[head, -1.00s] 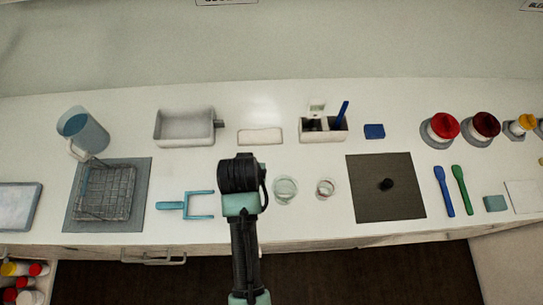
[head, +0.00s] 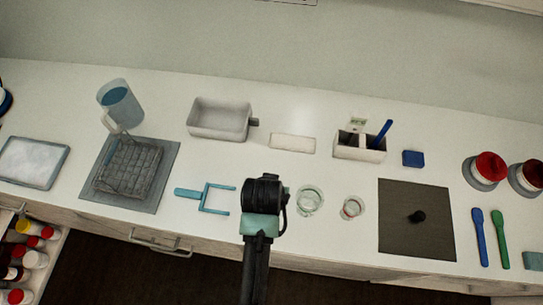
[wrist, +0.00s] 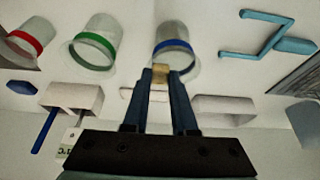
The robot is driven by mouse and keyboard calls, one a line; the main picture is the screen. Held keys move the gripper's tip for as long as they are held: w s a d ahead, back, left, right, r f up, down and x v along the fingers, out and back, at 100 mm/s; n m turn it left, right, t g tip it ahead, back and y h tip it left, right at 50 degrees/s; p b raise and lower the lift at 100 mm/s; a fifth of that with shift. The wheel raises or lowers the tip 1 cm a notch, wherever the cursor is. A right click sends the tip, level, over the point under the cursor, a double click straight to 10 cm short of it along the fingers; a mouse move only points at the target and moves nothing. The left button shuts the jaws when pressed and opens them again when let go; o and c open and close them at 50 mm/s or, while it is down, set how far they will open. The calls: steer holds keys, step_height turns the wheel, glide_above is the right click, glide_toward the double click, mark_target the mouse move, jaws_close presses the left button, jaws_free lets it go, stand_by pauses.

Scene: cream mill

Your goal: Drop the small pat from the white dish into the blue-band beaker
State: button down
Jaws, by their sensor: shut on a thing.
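My gripper (wrist: 160,76) is shut on the small pat (wrist: 161,70), a yellowish block between its fingertips in the wrist view. The blue-band beaker (wrist: 173,45) is clear with a blue ring and shows just behind the pat. The pat overlaps the beaker's near rim in the picture; I cannot tell whether it is over the opening. In the head view my gripper (head: 262,195) is seen from above, and it hides its fingertips, the pat and the blue-band beaker. A low white dish or tray (head: 292,142) lies farther back on the counter.
The green-band beaker (head: 310,199) and red-band beaker (head: 352,207) stand to the right. A light-blue fork-shaped tool (head: 205,196) lies close on the left. Behind are a grey-white tub (head: 218,120) and a white caddy (head: 358,146). A dark mat (head: 415,240) lies farther right.

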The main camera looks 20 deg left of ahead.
steer(key=c, duration=0.6)
jaws_free()
steer(key=shift+c, duration=0.2)
steer(key=b+v, duration=0.1)
steer(key=v, duration=1.2)
steer(key=shift+f, duration=0.1)
